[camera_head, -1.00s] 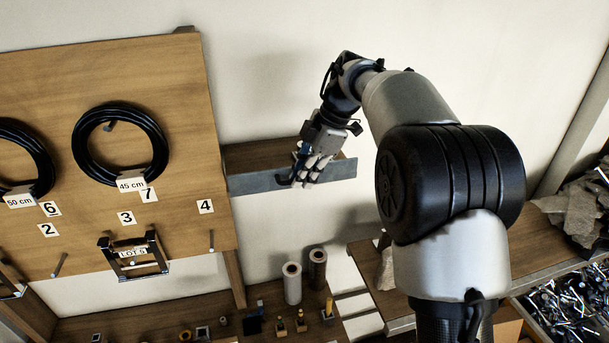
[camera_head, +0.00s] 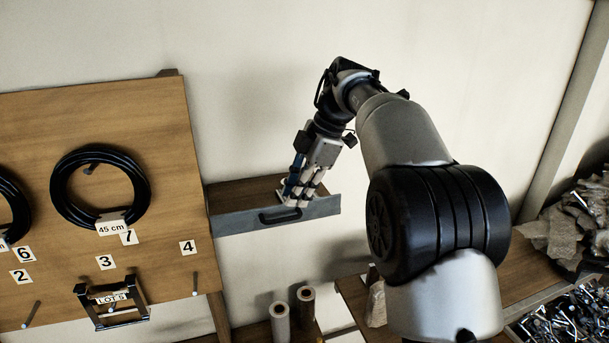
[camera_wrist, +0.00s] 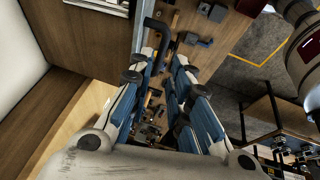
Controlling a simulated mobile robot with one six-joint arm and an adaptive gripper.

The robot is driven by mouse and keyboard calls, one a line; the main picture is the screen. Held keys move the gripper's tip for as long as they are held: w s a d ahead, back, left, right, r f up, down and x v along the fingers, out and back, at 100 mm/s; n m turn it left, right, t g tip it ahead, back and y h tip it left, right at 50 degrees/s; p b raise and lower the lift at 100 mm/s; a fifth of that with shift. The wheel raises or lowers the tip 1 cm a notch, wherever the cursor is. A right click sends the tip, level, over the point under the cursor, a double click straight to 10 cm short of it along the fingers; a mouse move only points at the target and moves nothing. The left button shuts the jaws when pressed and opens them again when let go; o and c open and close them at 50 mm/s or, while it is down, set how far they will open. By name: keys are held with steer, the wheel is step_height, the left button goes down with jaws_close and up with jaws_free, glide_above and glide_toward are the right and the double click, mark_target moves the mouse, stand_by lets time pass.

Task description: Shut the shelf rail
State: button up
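The shelf rail (camera_head: 235,222) is a blue-grey strip along the front of a small wooden shelf (camera_head: 238,193) on the wall, with a black handle (camera_head: 281,218). In the wrist view the rail (camera_wrist: 138,32) runs along the upper left, and the handle (camera_wrist: 156,30) sticks out beside the left fingertips. My gripper (camera_head: 297,200) hangs over the right half of the shelf, its tips overlapping the rail's top edge just above the handle. The wrist view shows my gripper (camera_wrist: 167,60) with a gap between its fingers and nothing held. Whether the fingertips touch the rail cannot be told.
A wooden board (camera_head: 120,125) with black coils (camera_head: 72,175) and number labels stands left of the shelf. Two rolls (camera_head: 280,320) stand below. A workbench (camera_head: 350,295) and a tray of bolts (camera_head: 570,305) are at right. The wall above the shelf is clear.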

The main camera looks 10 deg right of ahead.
steer(key=shift+v, duration=2.65)
